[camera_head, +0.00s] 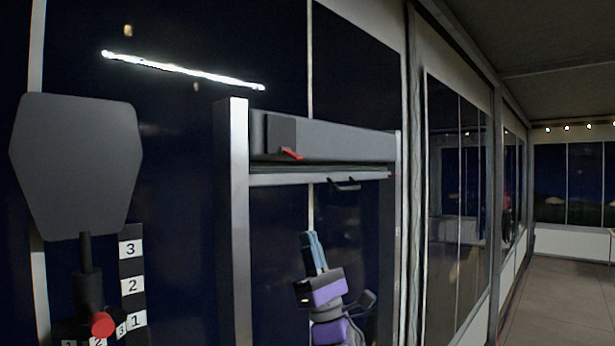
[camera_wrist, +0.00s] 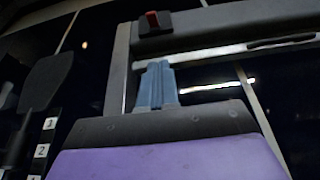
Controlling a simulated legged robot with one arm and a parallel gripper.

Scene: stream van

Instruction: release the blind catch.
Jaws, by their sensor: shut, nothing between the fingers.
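The red catch (camera_head: 291,153) sits on a dark block at the left end of the grey blind housing (camera_head: 345,143). In the wrist view the red catch (camera_wrist: 153,18) shows at the top, above my fingertips. The blind is rolled up, with its pale bottom rail (camera_head: 300,178) just under the housing. A dark pull handle (camera_head: 344,185) hangs from the rail and also shows in the wrist view (camera_wrist: 282,41). My gripper (camera_head: 309,238) has blue fingers pointing up, below the rail and apart from the catch. The fingers (camera_wrist: 158,68) are together and empty.
A metal upright (camera_head: 239,220) of the blind frame stands left of my gripper. Further left are a dark grey paddle (camera_head: 76,150), a red knob (camera_head: 102,324) and a scale numbered 1 to 3 (camera_head: 132,285). Open floor (camera_head: 570,275) lies at right.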

